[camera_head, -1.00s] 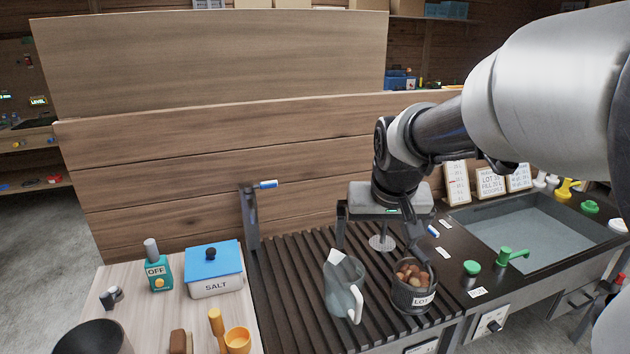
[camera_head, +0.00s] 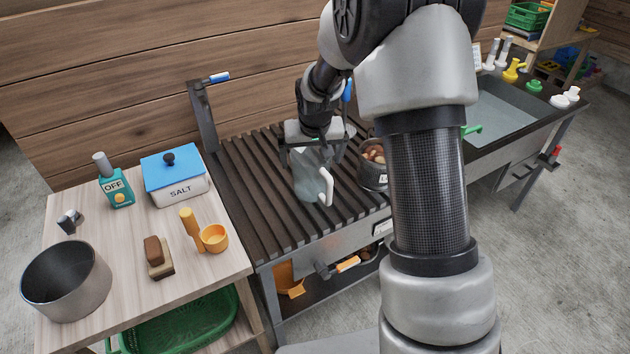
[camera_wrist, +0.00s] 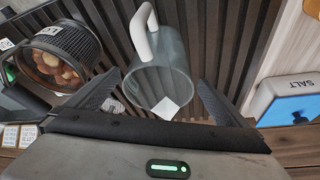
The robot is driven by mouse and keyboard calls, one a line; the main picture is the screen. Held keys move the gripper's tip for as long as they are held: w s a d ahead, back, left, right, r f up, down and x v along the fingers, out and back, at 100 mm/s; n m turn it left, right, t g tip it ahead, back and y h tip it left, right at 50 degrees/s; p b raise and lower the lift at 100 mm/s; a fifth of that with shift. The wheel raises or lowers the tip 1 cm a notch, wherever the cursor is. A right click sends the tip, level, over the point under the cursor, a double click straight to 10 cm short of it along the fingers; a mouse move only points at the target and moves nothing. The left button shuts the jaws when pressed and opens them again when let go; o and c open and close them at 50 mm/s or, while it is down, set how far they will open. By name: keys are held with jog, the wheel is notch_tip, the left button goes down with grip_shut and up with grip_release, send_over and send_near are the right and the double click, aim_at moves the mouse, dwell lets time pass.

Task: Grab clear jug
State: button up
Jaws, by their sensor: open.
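The clear jug (camera_head: 308,178) stands on the dark slatted rack, its white handle toward the front right in the head view. It also shows in the wrist view (camera_wrist: 160,80), seen from above, with its handle pointing away from my gripper. My gripper (camera_head: 312,160) is over the jug in the head view, pointing down. In the wrist view my gripper's fingers (camera_wrist: 155,95) are spread wide, one on each side of the jug's rim, with nothing held. Whether either finger touches the jug cannot be told.
A dark basket of chestnuts (camera_head: 372,178) stands close to the jug's right; it also shows in the wrist view (camera_wrist: 92,38). A salt box (camera_head: 180,188), an orange scoop (camera_head: 214,238) and a dark pot (camera_head: 92,295) are on the wooden table at left. A sink (camera_head: 505,115) lies to the right.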

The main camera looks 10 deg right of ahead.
jog(key=x, duration=0.4)
jog(key=s+x, duration=0.1)
jog(key=shift+w+f, duration=0.2)
jog(key=shift+f, duration=0.35)
jog(key=shift+r, duration=0.1)
jog(key=c, duration=1.2)
